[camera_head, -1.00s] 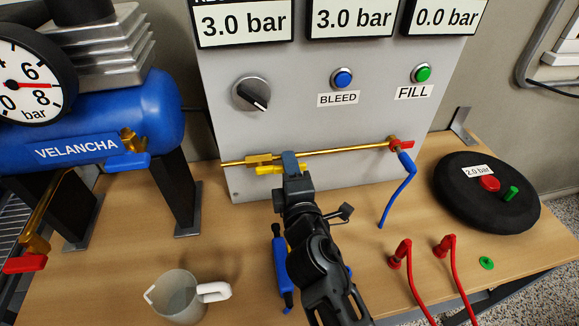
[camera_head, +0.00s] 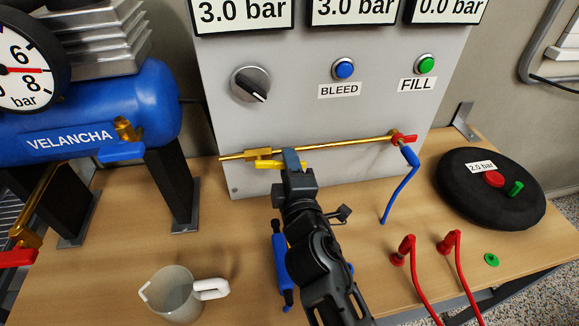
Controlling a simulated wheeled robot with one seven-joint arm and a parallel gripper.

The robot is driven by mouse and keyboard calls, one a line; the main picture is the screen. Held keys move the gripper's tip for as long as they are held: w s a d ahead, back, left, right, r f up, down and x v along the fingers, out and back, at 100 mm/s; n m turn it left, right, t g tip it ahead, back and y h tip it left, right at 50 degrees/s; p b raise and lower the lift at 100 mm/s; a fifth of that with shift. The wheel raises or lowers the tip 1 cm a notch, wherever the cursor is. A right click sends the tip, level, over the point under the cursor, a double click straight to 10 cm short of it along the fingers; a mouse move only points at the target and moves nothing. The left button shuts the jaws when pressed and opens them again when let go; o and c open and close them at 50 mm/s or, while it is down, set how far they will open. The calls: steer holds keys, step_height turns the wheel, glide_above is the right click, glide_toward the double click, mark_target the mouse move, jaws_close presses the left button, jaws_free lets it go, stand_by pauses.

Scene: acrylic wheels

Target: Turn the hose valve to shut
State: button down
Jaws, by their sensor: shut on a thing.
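A brass pipe (camera_head: 345,145) runs along the lower front of the grey panel. A brass valve (camera_head: 258,154) with a yellow lever (camera_head: 264,165) sits on its left part, the lever lying nearly along the pipe. My gripper (camera_head: 291,160) is at the lever's right end, just in front of the pipe, and is shut on the lever; its jaws hide that end. At the pipe's right end is a fitting with a red handle (camera_head: 404,138), from which a blue hose (camera_head: 402,185) hangs to the table.
A clear jug (camera_head: 172,297) stands front left, and a blue tool (camera_head: 280,262) lies beside my arm. Two red hoses (camera_head: 407,250) and a black round tyre (camera_head: 465,197) are on the right. The blue compressor (camera_head: 75,115) is at the left. Table between jug and panel is clear.

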steer(key=f+m+b, duration=0.1)
steer(key=m+b, duration=0.1)
steer(key=b, duration=0.1)
steer(key=a+f+m+b, duration=0.1)
steer(key=m+b, duration=0.2)
steer(key=b, duration=0.1)
steer(key=a+f+m+b, duration=0.1)
steer(key=f+m+b, duration=0.1)
steer(key=m+b, duration=0.1)
steer(key=shift+s+a+b, duration=0.1)
steer(key=shift+s+b, duration=0.2)
steer(key=shift+b, duration=0.45)
steer(key=shift+m, duration=0.3)
steer(key=c, duration=1)
jaws_free()
steer(key=shift+r, duration=0.1)
steer(key=shift+s, duration=0.1)
steer(key=v, duration=0.7)
steer(key=shift+s, duration=0.3)
